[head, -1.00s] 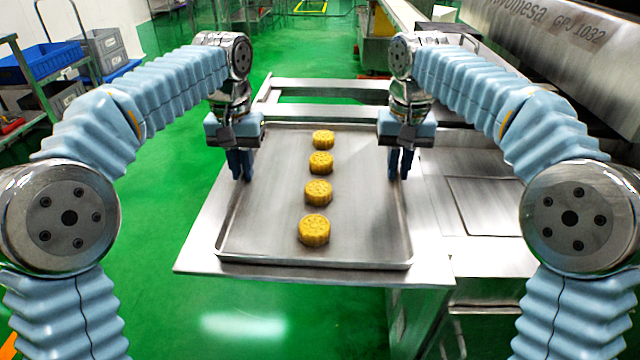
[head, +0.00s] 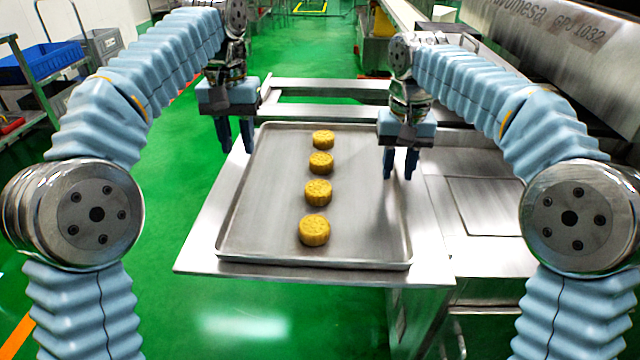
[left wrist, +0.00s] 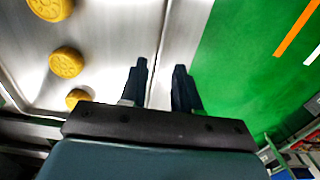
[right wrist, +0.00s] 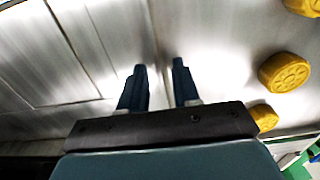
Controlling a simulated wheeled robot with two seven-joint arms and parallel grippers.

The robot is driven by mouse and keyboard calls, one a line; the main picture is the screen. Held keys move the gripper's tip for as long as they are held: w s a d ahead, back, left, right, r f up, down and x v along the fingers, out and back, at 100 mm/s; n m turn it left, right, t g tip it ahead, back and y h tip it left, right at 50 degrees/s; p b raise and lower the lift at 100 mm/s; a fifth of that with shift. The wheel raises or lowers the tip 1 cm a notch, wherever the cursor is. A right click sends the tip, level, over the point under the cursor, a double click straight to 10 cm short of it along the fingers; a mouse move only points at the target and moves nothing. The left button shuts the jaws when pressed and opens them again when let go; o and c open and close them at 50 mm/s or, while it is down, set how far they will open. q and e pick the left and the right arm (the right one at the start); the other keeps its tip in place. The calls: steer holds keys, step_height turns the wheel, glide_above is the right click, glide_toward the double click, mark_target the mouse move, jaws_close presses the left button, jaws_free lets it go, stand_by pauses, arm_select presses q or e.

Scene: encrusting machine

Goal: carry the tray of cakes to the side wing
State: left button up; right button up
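The steel tray (head: 270,220) lies flat on the side wing (head: 205,250), a metal shelf beside the machine. Several round yellow cakes (head: 318,191) stand in a row along its middle. My left gripper (head: 236,148) is at the tray's left rim, its fingers apart; the left wrist view shows the rim (left wrist: 164,75) running between and beyond the fingers. My right gripper (head: 399,174) is at the right rim, its fingers apart. The right wrist view shows the rim (right wrist: 158,50) between its fingertips. I cannot tell how far the fingertips clear the rims.
The steel encrusting machine (head: 550,30) stands at the right, with a flat metal deck (head: 485,200) beside the tray. A metal frame (head: 330,85) lies behind the tray. At the left is a rack with a blue crate (head: 40,62). Green floor is open left of the wing.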

steer(key=shift+r, duration=3.75)
